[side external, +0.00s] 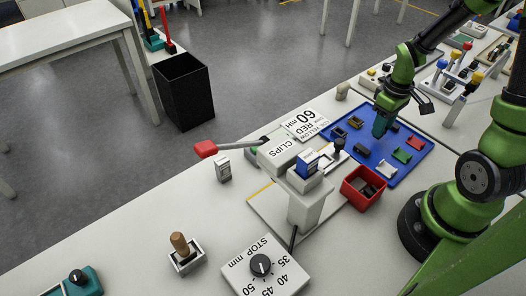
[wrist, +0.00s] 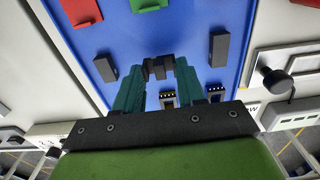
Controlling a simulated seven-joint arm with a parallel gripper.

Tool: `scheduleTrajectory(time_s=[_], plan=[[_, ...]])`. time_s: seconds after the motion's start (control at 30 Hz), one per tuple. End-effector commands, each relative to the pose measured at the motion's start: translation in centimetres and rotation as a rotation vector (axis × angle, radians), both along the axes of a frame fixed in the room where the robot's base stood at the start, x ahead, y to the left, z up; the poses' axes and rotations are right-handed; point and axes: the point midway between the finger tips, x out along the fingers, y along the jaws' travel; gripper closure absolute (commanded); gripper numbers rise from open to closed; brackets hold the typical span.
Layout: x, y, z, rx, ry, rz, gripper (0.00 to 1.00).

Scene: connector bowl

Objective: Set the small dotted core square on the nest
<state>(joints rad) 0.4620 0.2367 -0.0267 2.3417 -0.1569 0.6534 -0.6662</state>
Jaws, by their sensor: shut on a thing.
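My gripper (side external: 380,130) is low over the blue tray, fingers pointing down. In the wrist view its two teal fingers (wrist: 160,72) are shut on a small dark piece (wrist: 159,69) between their tips. No dots can be made out on that piece, so I cannot tell if it is the dotted core. Two dark parts with rows of pale yellow dots lie on the tray: one (wrist: 167,99) between the fingers in the picture, another (wrist: 213,95) to the right. I cannot identify the nest with certainty; a white press-like fixture (side external: 305,190) stands left of the tray.
The blue tray (side external: 408,168) also holds a green part (side external: 402,156), a red part (side external: 415,142) and a pale part (side external: 386,169). A red bin (side external: 363,187) stands at its front left. A red-handled lever (side external: 206,149) sticks out beside the CLIPS box (side external: 281,152).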

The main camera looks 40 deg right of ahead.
Motion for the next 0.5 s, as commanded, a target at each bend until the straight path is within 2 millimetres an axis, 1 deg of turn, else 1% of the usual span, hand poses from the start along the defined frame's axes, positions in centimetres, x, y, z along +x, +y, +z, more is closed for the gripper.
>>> scheduleTrajectory(time_s=[0.5], plan=[[0.0, 0.0, 3.1, -0.001, -0.002, 0.0, 0.91]])
